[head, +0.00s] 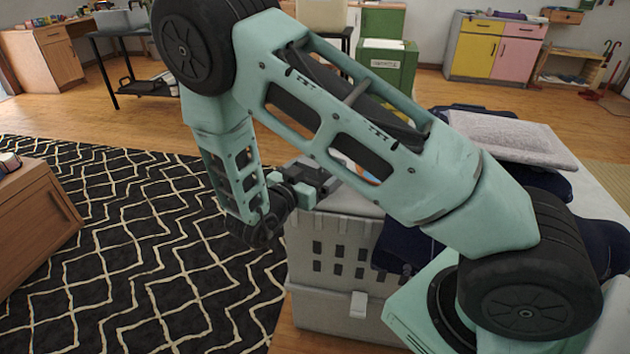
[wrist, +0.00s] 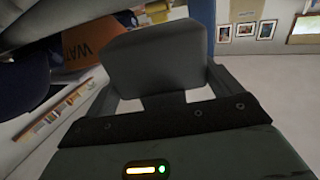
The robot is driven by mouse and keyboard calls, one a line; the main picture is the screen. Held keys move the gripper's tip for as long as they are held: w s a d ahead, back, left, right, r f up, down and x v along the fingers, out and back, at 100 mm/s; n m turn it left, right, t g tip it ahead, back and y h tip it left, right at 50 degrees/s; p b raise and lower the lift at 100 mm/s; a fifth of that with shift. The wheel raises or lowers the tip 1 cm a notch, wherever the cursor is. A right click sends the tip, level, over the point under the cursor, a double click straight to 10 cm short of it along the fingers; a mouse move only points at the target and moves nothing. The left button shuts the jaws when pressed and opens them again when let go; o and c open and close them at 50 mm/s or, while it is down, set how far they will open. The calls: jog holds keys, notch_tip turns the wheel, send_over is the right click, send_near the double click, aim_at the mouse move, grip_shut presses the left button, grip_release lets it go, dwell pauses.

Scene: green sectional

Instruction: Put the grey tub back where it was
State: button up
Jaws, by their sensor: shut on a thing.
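The grey tub (wrist: 158,52) shows in the wrist view as a smooth, dark grey, rounded block shape between the two fingers. My gripper (wrist: 162,82) is shut on it, with a finger along each side. In the head view my gripper (head: 316,180) is over the left part of the top of a pale grey crate with slotted holes (head: 335,262). My arm hides much of the crate's top and most of the tub there. I cannot tell whether the tub touches anything below it.
In the wrist view an orange item with lettering (wrist: 90,42) and a dark blue item (wrist: 25,90) are close on the left. Dark blue cloth (head: 395,248) hangs beside the crate. A wooden cabinet (head: 35,225) stands left; the patterned rug (head: 130,250) between is clear.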

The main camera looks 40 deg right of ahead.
jog(key=shift+f, duration=1.1)
